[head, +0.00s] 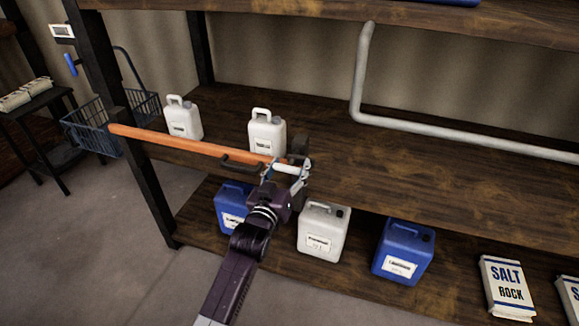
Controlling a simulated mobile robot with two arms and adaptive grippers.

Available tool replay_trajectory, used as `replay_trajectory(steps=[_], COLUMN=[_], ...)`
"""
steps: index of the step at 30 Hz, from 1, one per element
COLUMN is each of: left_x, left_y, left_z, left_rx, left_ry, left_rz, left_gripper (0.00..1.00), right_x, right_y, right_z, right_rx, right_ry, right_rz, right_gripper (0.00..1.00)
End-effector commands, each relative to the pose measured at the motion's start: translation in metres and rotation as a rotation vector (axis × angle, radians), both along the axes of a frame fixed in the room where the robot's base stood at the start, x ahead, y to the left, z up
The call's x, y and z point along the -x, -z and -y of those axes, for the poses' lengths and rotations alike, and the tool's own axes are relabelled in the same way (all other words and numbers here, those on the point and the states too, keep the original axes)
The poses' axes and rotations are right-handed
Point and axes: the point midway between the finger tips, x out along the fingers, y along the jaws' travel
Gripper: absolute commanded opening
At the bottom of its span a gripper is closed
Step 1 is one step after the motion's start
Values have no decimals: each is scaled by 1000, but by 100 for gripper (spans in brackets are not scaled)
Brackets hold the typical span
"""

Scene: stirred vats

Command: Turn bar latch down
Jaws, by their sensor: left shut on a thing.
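The bar latch is an orange bar (190,139) across the front of the middle shelf. It runs from the dark post at the left to my gripper, lying nearly level and dipping slightly to the right in the picture. A dark grip-like piece (241,159) shows beside its right part. My left gripper (290,168) is at the bar's right end and is shut on it. The fingers and wrist hide that end, so the exact contact is unclear. My right gripper is out of view.
White jugs (266,134) stand on the wooden shelf (420,185) behind the bar. Blue and white canisters (323,231) and salt bags (507,288) stand below. A grey pipe (450,143) runs at the back right. A blue basket (92,126) hangs left of the post.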

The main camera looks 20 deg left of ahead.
Motion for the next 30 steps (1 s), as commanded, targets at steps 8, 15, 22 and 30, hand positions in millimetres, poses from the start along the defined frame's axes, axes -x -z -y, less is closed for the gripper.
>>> replay_trajectory(steps=[8, 15, 22, 30], left_x=[0, 0, 0, 0], left_y=[-1, -1, 0, 0], left_z=[0, 0, 0, 0], left_rx=[-122, -325, -546, -804], left_ry=[0, 0, 1, 0], left_rz=[3, 10, 18, 26], left_gripper=[34, 34, 34, 34], right_x=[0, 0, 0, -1], right_y=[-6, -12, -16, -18], right_z=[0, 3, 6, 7], right_rx=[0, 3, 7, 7], right_ry=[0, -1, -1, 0], right_rz=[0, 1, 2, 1], right_gripper=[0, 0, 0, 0])
